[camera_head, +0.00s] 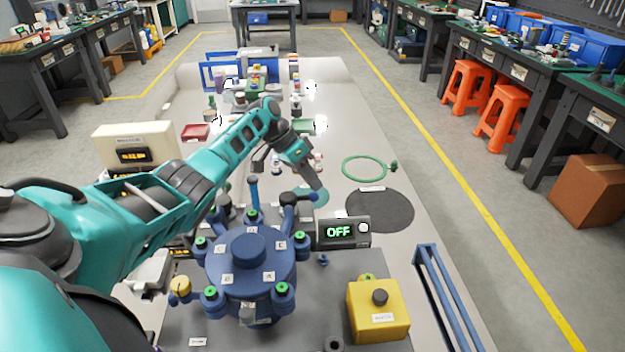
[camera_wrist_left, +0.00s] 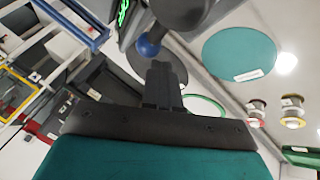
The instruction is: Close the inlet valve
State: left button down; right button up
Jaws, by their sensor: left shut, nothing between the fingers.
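A blue round manifold (camera_head: 250,275) with several green-topped ports and labels stands on the bench. A blue upright stem (camera_head: 253,192) rises at its back. A dark blue lever with a rounded end (camera_head: 289,198) sits at its back right. I cannot tell which part is the inlet valve. My left gripper (camera_head: 316,184) is shut and empty, pointing down just behind and right of the lever. In the left wrist view, the shut fingers (camera_wrist_left: 163,85) are close to a blue ball end (camera_wrist_left: 148,46); contact is unclear. My right gripper is not in view.
A display reading OFF (camera_head: 342,232) stands right of the manifold. A yellow box with a dark knob (camera_head: 378,312) is at front right. A dark round mat (camera_head: 380,210) and green ring (camera_head: 364,168) lie farther back. The bench's right side is mostly clear.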

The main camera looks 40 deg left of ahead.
pick_arm(q)
jog(key=v, duration=1.2)
jog(key=shift+r, duration=0.3)
jog(key=shift+s, duration=0.15)
